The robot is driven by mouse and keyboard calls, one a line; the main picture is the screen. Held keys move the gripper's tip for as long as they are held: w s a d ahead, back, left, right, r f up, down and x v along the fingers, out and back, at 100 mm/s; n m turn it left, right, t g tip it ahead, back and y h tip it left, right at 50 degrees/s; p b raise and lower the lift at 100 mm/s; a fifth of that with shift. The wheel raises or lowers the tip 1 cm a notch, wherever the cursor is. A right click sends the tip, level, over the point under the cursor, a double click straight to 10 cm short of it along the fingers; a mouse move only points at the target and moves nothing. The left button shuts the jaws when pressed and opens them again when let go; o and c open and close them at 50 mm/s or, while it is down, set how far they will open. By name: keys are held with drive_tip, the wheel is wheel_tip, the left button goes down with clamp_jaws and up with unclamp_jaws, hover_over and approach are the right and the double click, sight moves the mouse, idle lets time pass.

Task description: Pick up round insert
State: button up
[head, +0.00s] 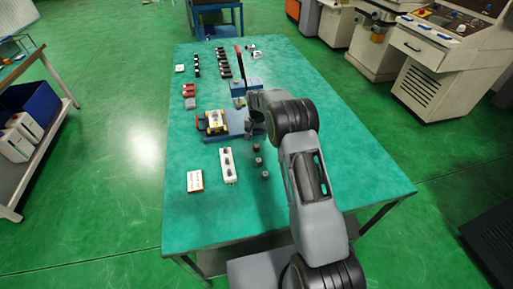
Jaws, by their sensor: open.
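In the head view, several small dark and brown pieces stand in a short column on the green table (360,180), left of my arm. These are a brown piece (256,147), a dark piece (258,161) and another small piece (265,176). They are too small to tell which one is the round insert. My gripper (256,131) is over the right end of a blue plate (236,119), behind the small pieces and apart from them. It looks open and empty, but its fingers are small, dark and partly hidden by my arm.
A yellow-and-white device (214,122) sits on the blue plate. A white strip with dark knobs (227,164) and a white card (194,181) lie nearer. A blue block (238,88) and rows of black parts (222,62) stand farther back. The table's right side is clear.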

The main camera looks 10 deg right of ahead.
sight(256, 145)
drive_tip(key=shift+a+f+p, duration=0.15)
drive_tip(key=shift+f+p, duration=0.7)
drive_tip(key=shift+f, duration=2.3)
drive_tip(key=c, duration=1.1)
drive_tip(key=shift+r, duration=0.1)
